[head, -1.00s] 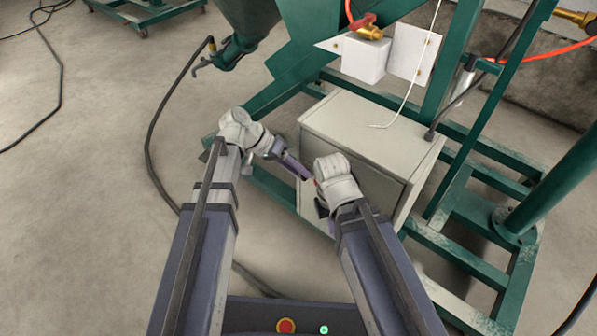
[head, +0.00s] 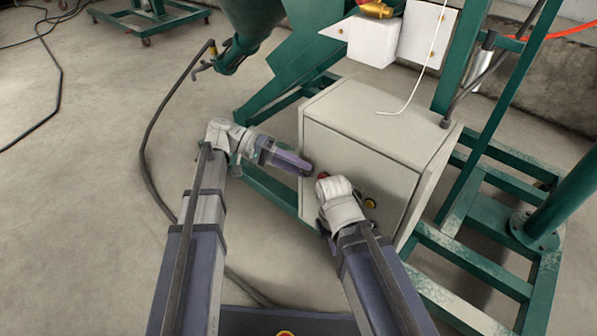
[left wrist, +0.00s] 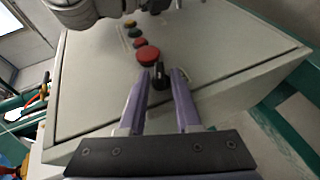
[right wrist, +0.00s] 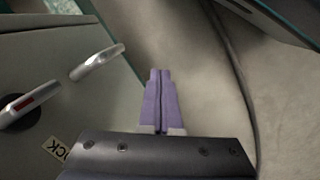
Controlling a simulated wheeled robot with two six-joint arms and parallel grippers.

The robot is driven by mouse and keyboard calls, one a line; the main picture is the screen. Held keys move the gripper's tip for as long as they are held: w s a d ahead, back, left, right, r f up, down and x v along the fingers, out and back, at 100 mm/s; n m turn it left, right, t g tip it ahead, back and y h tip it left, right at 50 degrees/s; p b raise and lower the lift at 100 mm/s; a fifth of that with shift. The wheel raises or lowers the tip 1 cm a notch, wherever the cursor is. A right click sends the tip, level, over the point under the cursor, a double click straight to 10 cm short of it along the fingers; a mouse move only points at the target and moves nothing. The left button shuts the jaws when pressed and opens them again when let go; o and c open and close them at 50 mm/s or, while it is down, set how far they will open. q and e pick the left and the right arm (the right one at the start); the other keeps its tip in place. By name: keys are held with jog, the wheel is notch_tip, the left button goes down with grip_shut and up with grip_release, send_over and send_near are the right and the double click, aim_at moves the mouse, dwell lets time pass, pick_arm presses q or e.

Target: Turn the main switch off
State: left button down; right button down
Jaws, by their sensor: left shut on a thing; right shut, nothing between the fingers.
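The grey control box (head: 345,150) stands in front of me. The left wrist view shows a black knob (left wrist: 160,77) on its front, beside a large red button (left wrist: 148,55); I take this knob for the main switch. My left gripper (head: 309,168) is at the box front, its fingers closed on the knob's two sides. In the head view the knob is largely hidden by the fingertips. My right gripper (right wrist: 160,72) is shut and empty, pointing down beside the box; in the head view its fingers are mostly hidden by my own wrist.
Green frame beams (head: 480,255) surround the box; a hose (head: 150,150) lies left.

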jog(key=shift+f, duration=0.15)
pick_arm(q)
jog(key=c, duration=0.9)
grip_release()
